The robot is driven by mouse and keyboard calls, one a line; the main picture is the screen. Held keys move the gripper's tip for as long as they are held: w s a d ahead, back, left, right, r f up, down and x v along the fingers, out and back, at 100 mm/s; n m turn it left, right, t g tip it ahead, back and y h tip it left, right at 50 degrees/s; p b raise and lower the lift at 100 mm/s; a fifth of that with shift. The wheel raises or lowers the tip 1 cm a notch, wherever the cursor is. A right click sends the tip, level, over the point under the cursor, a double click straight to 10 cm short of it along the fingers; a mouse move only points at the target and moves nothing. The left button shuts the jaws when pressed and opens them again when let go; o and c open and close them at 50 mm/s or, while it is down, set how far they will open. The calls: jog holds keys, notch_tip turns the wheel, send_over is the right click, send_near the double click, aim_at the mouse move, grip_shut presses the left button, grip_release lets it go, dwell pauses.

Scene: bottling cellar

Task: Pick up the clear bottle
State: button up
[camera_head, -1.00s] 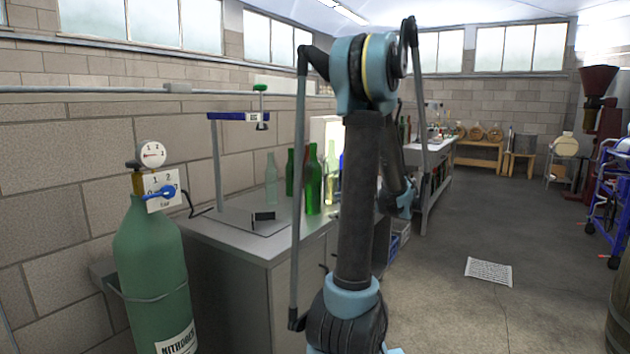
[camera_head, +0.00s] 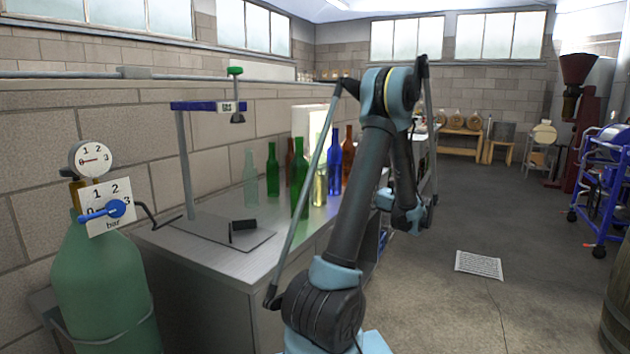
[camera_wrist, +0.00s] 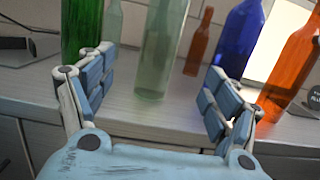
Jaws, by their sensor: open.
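A pale, see-through bottle (camera_wrist: 160,52) stands upright on the bench in the wrist view, beyond and between the fingers of my gripper (camera_wrist: 158,63). The gripper is open and empty. The bottle's top is cut off by the frame. In the head view a pale, yellowish clear bottle (camera_head: 320,183) stands between a green and a blue one, and seems to be the same one. A second pale bottle (camera_head: 251,178) stands farther left on the bench. My gripper's fingers cannot be made out in the head view.
Close neighbours are a green bottle (camera_wrist: 82,30), a blue bottle (camera_wrist: 238,38) and an orange-brown bottle (camera_wrist: 290,65). The metal bench (camera_head: 215,258) has a stand (camera_head: 186,165) at its left. A nitrogen cylinder (camera_head: 105,290) stands at the bench's left end.

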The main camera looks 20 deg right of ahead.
aim_at(319, 153)
jog(key=x, duration=1.1)
jog(key=shift+a, duration=0.2)
jog(key=shift+x, duration=2.65)
jog(key=shift+w+d+f, duration=0.15)
jog(key=shift+w+d, duration=0.05)
jog(key=shift+c, duration=0.5)
jog(key=c, duration=1.4)
notch_tip(319, 153, up, 10)
